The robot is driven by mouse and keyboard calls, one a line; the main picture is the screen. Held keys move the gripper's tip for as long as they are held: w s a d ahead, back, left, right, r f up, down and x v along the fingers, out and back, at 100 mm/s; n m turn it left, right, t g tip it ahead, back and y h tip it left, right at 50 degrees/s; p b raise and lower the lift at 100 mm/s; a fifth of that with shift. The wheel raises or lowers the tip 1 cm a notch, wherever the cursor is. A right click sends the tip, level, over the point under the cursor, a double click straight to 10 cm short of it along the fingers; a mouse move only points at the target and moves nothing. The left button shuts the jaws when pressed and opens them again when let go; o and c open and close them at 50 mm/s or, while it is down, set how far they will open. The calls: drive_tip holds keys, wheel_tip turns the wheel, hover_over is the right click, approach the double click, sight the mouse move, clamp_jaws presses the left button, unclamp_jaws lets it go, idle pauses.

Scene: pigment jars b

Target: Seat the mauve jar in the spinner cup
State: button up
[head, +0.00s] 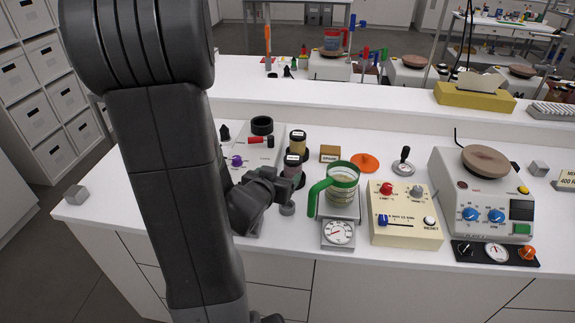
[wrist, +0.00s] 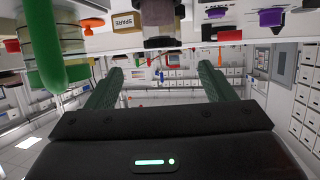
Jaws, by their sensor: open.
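The mauve jar (head: 292,167) has a black lid and a pale label. It stands upright on the bench in front of a yellow jar (head: 298,144). A black open-topped cup (head: 262,126), likely the spinner cup, sits at the back of a grey unit left of the jars. My gripper (head: 272,188) is beside the mauve jar, partly covering its lower part. In the upside-down wrist view, my gripper (wrist: 160,68) has its fingers apart with nothing between them. A dark-lidded jar (wrist: 160,25) shows beyond the fingertips, cut off by the picture's top edge.
A green-handled jug (head: 341,190) stands on a scale right of the jars. A cream control box (head: 404,214) and a hotplate unit (head: 484,195) stand further right. A SPARE block (head: 330,153) and an orange disc (head: 365,163) lie behind.

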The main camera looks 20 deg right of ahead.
sight(290, 167)
drive_tip(key=x, duration=0.8)
drive_tip(key=shift+d, duration=0.25)
drive_tip(key=shift+a+f+p+x, duration=0.15)
drive_tip(key=shift+p+x, duration=0.4)
drive_tip(key=shift+x, duration=0.8)
drive_tip(key=shift+a+f+p+x, duration=0.1)
drive_tip(key=shift+f+p+x, duration=0.3)
drive_tip(key=shift+x, duration=1)
drive_tip(key=shift+r, duration=0.15)
drive_tip(key=c, duration=1.1)
